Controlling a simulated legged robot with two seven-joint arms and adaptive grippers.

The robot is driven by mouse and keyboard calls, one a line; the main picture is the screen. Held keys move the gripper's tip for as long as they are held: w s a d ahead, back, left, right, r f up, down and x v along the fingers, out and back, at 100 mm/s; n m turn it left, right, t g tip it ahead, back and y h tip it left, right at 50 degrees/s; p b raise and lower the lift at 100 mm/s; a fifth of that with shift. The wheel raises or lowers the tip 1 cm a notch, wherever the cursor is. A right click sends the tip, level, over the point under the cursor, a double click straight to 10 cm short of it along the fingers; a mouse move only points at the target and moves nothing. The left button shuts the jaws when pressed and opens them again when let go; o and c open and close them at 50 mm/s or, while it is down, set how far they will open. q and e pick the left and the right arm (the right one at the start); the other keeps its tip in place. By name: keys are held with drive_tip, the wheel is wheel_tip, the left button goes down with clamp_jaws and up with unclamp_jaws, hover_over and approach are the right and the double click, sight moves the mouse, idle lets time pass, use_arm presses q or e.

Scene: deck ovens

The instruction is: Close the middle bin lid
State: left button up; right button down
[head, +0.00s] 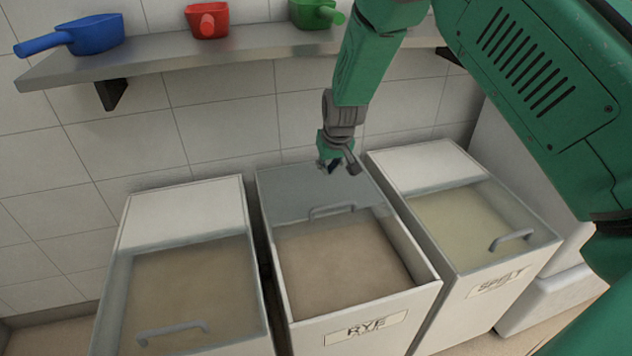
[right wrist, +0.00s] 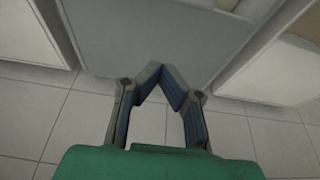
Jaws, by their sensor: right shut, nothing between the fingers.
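The middle bin (head: 366,323), labelled RYE, stands between two other bins. Its grey lid (head: 295,188) lies slid back over the rear part, with its bar handle (head: 332,210) near the lid's front edge. The front part is open and shows brown flour (head: 340,252). My right gripper (head: 338,165) is over the rear of this lid, behind the handle, shut and empty. In the right wrist view its fingertips (right wrist: 164,72) meet in front of the grey lid (right wrist: 160,35). I cannot tell whether they touch it. My left gripper is not in view.
The left bin (head: 187,212) and the right bin (head: 422,166), labelled SPELT, have clear lids drawn forward, handles at the front. A wall shelf (head: 160,58) above holds a blue scoop (head: 95,34), a red scoop (head: 208,20) and a green scoop (head: 312,13). The tiled wall is close behind.

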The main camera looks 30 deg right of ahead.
drive_tip(key=b, duration=0.1)
hover_over(322, 198)
drive_tip(key=s, duration=0.2)
drive_tip(key=f, duration=0.8)
drive_tip(key=shift+w+a, duration=0.1)
drive_tip(key=shift+a, duration=0.1)
drive_tip(key=shift+f, duration=0.35)
drive_tip(key=s, duration=0.3)
drive_tip(key=shift+a+f, duration=0.2)
drive_tip(key=shift+a, duration=0.05)
drive_tip(key=shift+s+a, duration=0.15)
drive_tip(key=shift+s, duration=0.2)
